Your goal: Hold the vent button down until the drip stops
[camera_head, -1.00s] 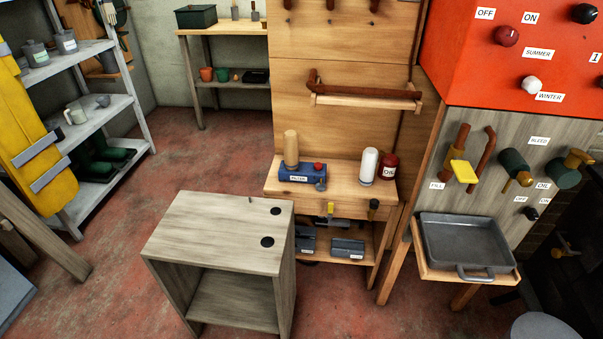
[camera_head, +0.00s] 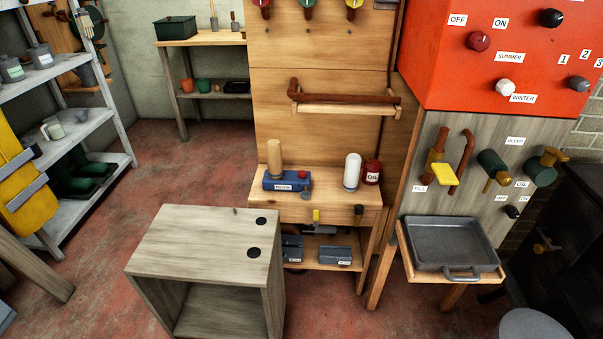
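A blue unit (camera_head: 283,183) with a small label I cannot read surely sits on the wooden bench (camera_head: 340,205). A red button-like cap (camera_head: 303,174) is at its right end; I cannot tell whether it is the vent button. A tan cylinder (camera_head: 275,158) stands upright at its left end. A yellow-handled tap (camera_head: 316,217) shows at the bench's front edge, with a dark-topped fitting (camera_head: 358,212) to its right. No drip can be made out. Neither of my grippers is in view.
A white bottle (camera_head: 351,172) and a red OIL can (camera_head: 371,172) stand right of the unit. A grey wooden cabinet (camera_head: 195,240) stands in front, at left. A metal tray (camera_head: 452,243) sits at right, below FILL and BLEED valves. Red floor is open at left.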

